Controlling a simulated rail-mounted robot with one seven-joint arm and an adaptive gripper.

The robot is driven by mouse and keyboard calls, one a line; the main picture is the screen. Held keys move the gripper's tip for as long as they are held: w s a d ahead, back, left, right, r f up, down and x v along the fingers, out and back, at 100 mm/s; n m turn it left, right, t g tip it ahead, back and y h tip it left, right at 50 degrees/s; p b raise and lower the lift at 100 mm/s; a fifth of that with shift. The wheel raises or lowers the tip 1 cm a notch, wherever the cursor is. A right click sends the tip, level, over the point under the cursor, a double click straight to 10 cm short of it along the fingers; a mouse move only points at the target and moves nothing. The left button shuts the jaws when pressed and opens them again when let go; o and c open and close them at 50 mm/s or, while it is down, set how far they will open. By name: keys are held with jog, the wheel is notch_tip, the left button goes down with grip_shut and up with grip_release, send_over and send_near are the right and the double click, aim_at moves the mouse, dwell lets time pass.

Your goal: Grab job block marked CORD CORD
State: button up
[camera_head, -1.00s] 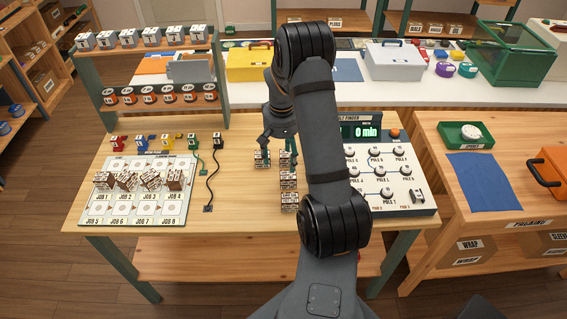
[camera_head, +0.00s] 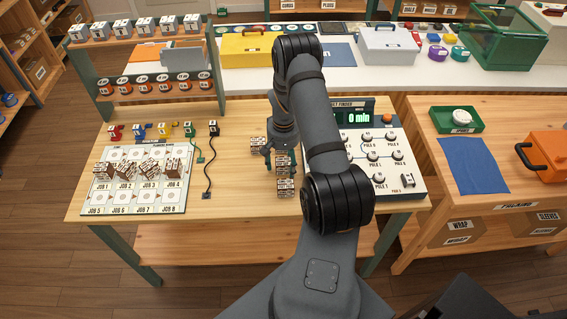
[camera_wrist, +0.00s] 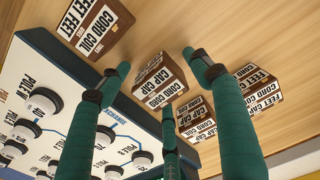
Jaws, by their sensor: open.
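Brown blocks with white word labels stand on the table. In the wrist view, one block (camera_wrist: 160,82) lies among my gripper's fingers; its faces read CAP CAP and CORD CORD. My gripper (camera_wrist: 160,74) is open, with green fingers around that block and no clear grip on it. Another block at the right (camera_wrist: 196,120) also shows CAP and CORD labels. A block at upper left (camera_wrist: 97,28) reads CORD COIL and FEET FEET. In the head view, my gripper (camera_head: 269,153) is low at the blocks, partly hiding them.
The fault finder panel (camera_head: 385,165) with knobs stands close right of the blocks. A job board (camera_head: 140,198) at left carries several labelled blocks. Dark and green cords lie beside it. A shelf rack (camera_head: 150,90) stands at back left. Table between cords and blocks is clear.

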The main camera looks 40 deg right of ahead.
jog(key=shift+c, duration=1.4)
jog(key=c, duration=1)
